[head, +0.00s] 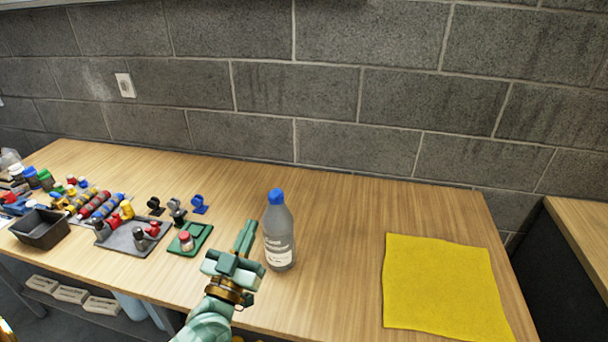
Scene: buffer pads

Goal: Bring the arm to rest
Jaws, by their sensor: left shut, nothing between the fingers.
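My left gripper (245,238) is pale green with a brass-coloured wrist ring. It reaches in from the bottom of the head view, over the front part of the wooden table (330,220). Its fingers are shut with nothing between them. A clear grey bottle (279,240) with a blue cap stands upright just right of the fingers; whether they touch it I cannot tell. My right gripper is not in view.
A yellow cloth (440,285) lies flat at the right. A green tray (190,238) with a red-capped jar, a grey tray (130,238), a dark bin (40,229) and several small parts crowd the left. The table behind the bottle is clear, up to a block wall (300,90).

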